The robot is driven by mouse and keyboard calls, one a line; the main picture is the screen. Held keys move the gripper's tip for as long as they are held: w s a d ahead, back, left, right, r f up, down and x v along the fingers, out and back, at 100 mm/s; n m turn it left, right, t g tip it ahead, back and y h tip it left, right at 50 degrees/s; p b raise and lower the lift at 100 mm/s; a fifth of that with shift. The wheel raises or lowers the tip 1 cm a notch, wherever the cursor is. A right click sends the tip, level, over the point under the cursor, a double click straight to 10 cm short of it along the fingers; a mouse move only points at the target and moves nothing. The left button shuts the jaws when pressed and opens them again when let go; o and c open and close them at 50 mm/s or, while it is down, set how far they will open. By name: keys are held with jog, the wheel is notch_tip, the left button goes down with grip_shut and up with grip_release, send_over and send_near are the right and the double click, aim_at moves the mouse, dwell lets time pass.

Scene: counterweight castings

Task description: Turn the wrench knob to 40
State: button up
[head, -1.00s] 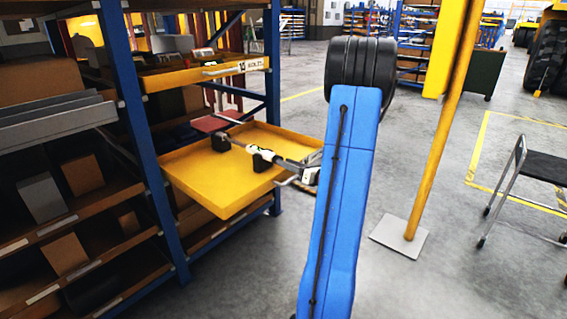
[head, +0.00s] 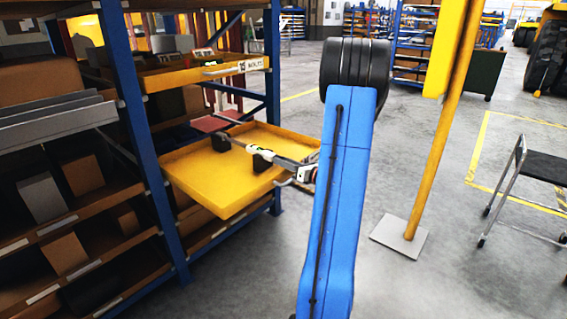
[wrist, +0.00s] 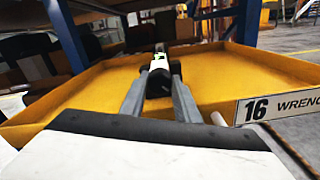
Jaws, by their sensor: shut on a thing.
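The torque wrench (head: 242,149) lies in the yellow drawer tray (head: 205,190), with its shaft resting on black supports. Its near end, with the knob, reaches toward the tray's front right edge. In the wrist view the wrench (wrist: 160,63) runs straight away from me, with a small green patch on its pale body. My gripper (wrist: 160,88) has its two grey fingers on either side of the dark knob end (wrist: 159,79) and is shut on it. In the head view my blue arm hides much of my gripper. No scale number on the wrench is readable.
The tray's front carries a "16 WRENCH" label (wrist: 285,106), cut off by the picture's edge. A higher yellow drawer (head: 205,75) labelled 15 is above. A blue rack post (head: 140,140) stands left. A yellow pole (head: 432,150) and a cart (head: 530,170) stand right, with clear floor between.

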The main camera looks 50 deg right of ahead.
jog(key=n, duration=0.3)
jog(key=shift+n, duration=2.2)
jog(key=o, duration=0.8)
jog(key=shift+s, duration=0.15)
jog(key=s, duration=1.1)
jog(key=s+d, duration=0.1)
jog(key=s, duration=0.5)
jog(key=shift+d, duration=0.1)
